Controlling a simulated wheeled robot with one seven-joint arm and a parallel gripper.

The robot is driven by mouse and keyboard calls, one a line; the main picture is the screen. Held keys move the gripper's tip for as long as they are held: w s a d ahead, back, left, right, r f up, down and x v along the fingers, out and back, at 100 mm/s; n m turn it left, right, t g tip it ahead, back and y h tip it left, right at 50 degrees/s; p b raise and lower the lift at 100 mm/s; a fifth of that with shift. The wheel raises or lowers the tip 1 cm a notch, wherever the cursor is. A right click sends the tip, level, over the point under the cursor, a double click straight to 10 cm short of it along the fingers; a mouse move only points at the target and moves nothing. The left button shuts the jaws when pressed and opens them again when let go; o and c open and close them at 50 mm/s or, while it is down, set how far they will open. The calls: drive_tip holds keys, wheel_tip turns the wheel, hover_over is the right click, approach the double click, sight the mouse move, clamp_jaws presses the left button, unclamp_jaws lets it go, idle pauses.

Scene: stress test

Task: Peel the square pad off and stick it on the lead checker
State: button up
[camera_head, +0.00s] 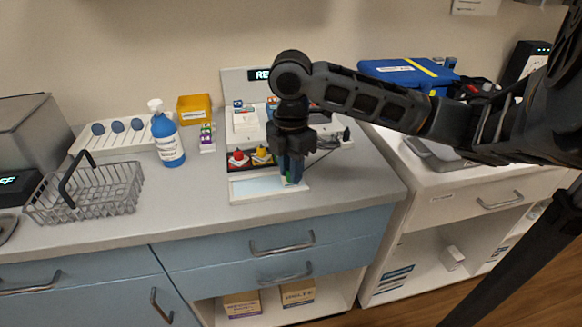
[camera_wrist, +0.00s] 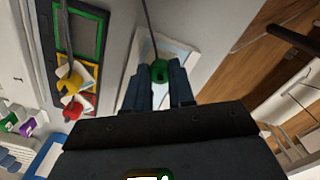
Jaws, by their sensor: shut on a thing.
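My gripper (camera_head: 290,170) points down over the front of the lead checker (camera_head: 236,84), a white unit with a lit display, which my arm partly covers. In the wrist view my gripper (camera_wrist: 159,80) is shut on a green knob (camera_wrist: 158,71) with a dark cable running from it. The knob is over a pale blue panel in a white frame (camera_head: 257,187); I cannot tell whether it touches it or has a pad under it. A red knob (camera_wrist: 74,109) and a yellow knob (camera_wrist: 70,84) sit on white square pads in coloured slots. The green-outlined slot (camera_wrist: 98,30) looks empty.
A blue bottle (camera_head: 167,141), yellow box (camera_head: 194,109), small stacked coloured blocks (camera_head: 207,137) and wire basket (camera_head: 88,190) stand left on the counter. A blue case (camera_head: 405,73) is at the back right.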

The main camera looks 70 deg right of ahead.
drive_tip(key=shift+r+p, duration=0.45)
drive_tip(key=shift+r, duration=0.2)
idle(0.8)
drive_tip(key=shift+r+p, duration=1.8)
drive_tip(key=shift+r, duration=0.65)
